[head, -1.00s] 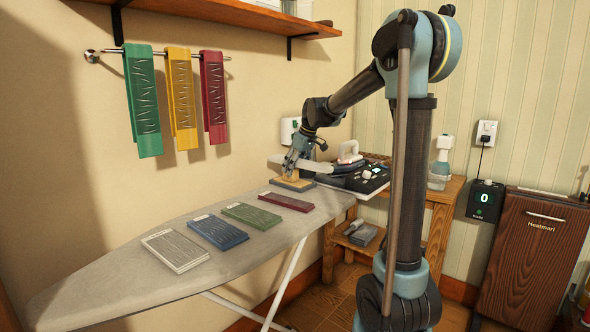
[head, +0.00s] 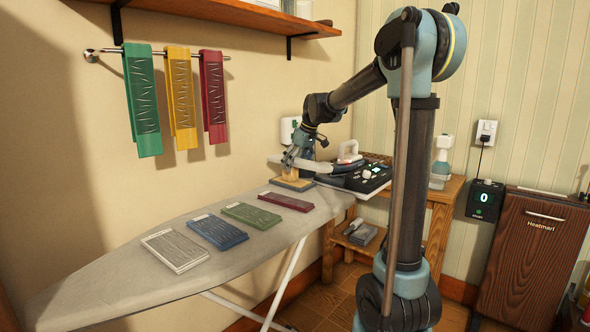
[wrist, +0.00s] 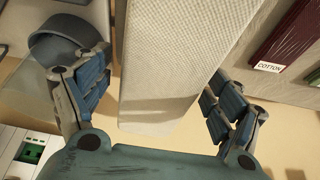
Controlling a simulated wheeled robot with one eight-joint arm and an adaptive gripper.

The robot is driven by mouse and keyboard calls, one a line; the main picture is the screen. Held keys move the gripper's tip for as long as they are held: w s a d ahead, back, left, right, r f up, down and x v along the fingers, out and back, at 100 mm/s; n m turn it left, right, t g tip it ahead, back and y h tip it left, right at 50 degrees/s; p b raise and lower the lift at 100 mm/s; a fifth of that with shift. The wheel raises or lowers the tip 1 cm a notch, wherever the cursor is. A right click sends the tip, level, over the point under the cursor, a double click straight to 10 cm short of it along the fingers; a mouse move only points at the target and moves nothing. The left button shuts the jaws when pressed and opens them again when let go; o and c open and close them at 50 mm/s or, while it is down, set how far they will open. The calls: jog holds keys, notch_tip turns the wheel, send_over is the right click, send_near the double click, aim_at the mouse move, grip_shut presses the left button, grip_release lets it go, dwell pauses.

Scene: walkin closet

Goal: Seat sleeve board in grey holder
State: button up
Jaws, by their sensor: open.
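The sleeve board is a pale, cloth-covered narrow board (wrist: 172,60) on a wooden stand with a flat base (head: 293,185), at the far end of the ironing board. My gripper (head: 289,160) is over it, pointing down. In the wrist view my gripper (wrist: 160,95) is open, one finger on each side of the pale board, with gaps between fingers and board. A dark grey rounded piece (wrist: 65,62) lies beside the left finger; I cannot tell whether it is the grey holder. No grey holder is clear in the head view.
The ironing board (head: 110,275) carries white, blue, green and dark red labelled slabs in a row. An iron (head: 348,158) and a black control panel (head: 368,178) sit on the wooden table (head: 445,190) at right. Coloured cloths hang on the wall rail.

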jog(key=v, duration=1)
jog(key=shift+d+r, duration=0.15)
jog(key=shift+r, duration=0.1)
jog(key=s+d+f+m+h, duration=0.1)
jog(key=s+d+f+m, duration=0.1)
jog(key=s+d+f, duration=0.35)
jog(key=s+d+f+m, duration=0.1)
jog(key=s+d+f, duration=0.15)
jog(key=s, duration=0.55)
jog(key=s+d+f+m+h, duration=0.1)
jog(key=s+d+f+m, duration=0.15)
jog(key=s+d, duration=0.35)
jog(key=s+d+f+m, duration=0.2)
jog(key=s+d+f, duration=0.1)
jog(key=s+f, duration=0.6)
jog(key=s+d+f+m+h, duration=0.1)
jog(key=s+d+f+m, duration=0.1)
jog(key=s+f, duration=0.7)
jog(key=shift+s+d+f+m+g, duration=0.25)
jog(key=shift+d+m+g, duration=0.1)
jog(key=shift+d, duration=0.35)
